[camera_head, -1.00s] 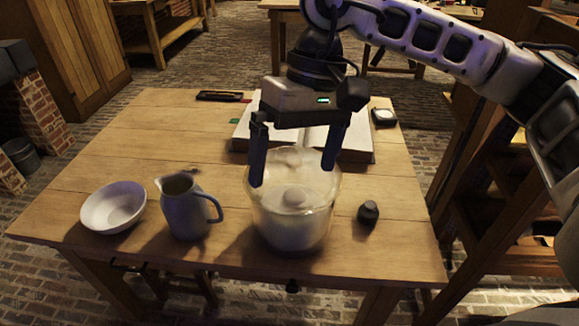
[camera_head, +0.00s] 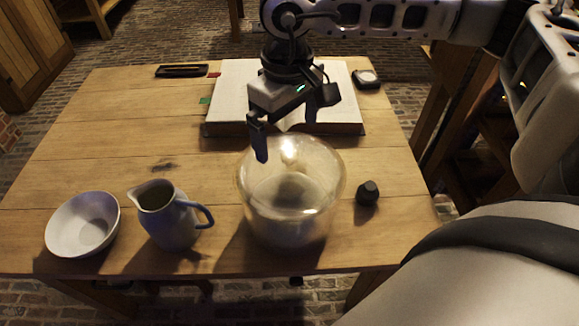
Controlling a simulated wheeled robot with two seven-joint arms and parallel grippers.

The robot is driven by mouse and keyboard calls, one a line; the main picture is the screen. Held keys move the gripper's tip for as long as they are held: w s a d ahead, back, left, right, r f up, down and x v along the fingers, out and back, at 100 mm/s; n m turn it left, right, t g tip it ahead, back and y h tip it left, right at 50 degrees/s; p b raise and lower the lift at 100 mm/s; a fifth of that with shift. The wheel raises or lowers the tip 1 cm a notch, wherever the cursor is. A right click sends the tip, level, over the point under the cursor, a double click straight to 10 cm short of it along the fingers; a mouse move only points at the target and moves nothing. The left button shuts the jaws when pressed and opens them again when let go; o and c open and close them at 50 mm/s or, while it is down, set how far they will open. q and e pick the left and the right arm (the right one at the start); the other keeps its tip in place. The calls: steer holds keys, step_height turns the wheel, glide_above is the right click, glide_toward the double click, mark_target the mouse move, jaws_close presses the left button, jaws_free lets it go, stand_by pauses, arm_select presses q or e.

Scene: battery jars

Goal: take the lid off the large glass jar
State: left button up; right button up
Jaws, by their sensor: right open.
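The large glass jar (camera_head: 291,215) stands upright near the front middle of the table. Its clear, rounded top (camera_head: 268,160) catches bright highlights, and a dull shape shows through the glass. I cannot make out where the lid ends and the jar begins. Whether a finger touches the glass is unclear. My left gripper is not in view.
A grey pitcher (camera_head: 170,222) and a white bowl (camera_head: 83,225) stand left of the jar. A small dark object (camera_head: 367,193) sits close on its right. An open book (camera_head: 235,85) lies behind, with a dark tray (camera_head: 181,71) and a small square item (camera_head: 367,78) beside it. The left middle table is clear.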

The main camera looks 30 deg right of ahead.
mark_target(290, 154)
steer(key=f, duration=0.2)
steer(key=s+f+p, duration=0.1)
steer(key=f, duration=0.1)
steer(key=shift+s+a+f, duration=0.15)
steer(key=shift+f, duration=0.65)
jaws_close()
